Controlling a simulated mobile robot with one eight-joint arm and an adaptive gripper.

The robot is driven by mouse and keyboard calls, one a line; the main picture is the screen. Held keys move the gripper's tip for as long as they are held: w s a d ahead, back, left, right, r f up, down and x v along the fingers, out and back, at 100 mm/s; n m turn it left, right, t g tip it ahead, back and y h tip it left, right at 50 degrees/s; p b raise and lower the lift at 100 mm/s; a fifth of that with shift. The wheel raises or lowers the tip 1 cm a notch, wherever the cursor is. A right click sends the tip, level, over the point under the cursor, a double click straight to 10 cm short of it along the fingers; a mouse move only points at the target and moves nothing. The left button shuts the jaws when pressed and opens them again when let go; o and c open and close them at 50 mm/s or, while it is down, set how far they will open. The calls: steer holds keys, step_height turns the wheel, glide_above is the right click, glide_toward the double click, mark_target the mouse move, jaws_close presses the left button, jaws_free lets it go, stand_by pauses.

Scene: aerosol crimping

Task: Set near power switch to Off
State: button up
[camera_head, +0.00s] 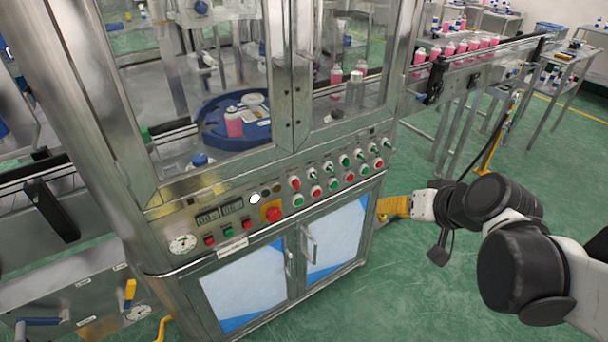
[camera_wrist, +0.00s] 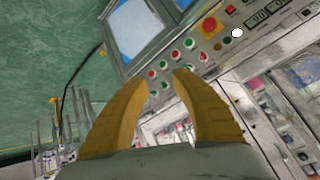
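The control panel (camera_head: 286,212) runs along the front of the metal machine and carries rows of red and green buttons and small dark switches. It also shows in the wrist view (camera_wrist: 203,56). I cannot tell which control is the near power switch, and its setting is too small to read. A red emergency stop (camera_head: 273,213) on a yellow plate sits left of the rows and also shows in the wrist view (camera_wrist: 211,25). My gripper (camera_head: 392,207) is just right of the cabinet, below the panel's right end. In the wrist view its yellow fingers (camera_wrist: 160,76) are apart and empty.
Two cabinet doors (camera_head: 245,288) with handles are below the panel. Glass doors above enclose a blue turntable (camera_head: 214,127). A conveyor (camera_head: 480,60) with pink bottles extends to the back right. Green floor (camera_head: 410,290) is clear in front of the machine's right side.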

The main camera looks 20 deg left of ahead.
steer(key=w+a+f+n+y+p, duration=0.1)
steer(key=w+a+f+n+y, duration=0.2)
steer(key=w+a, duration=0.6)
steer(key=y, duration=0.4)
glide_toward(298, 182)
steer(key=b+x, duration=0.1)
steer(key=x, duration=0.2)
steer(key=b+x, duration=0.1)
steer(key=x, duration=0.3)
steer(key=f+b+x, duration=0.1)
steer(key=x, duration=0.2)
jaws_close()
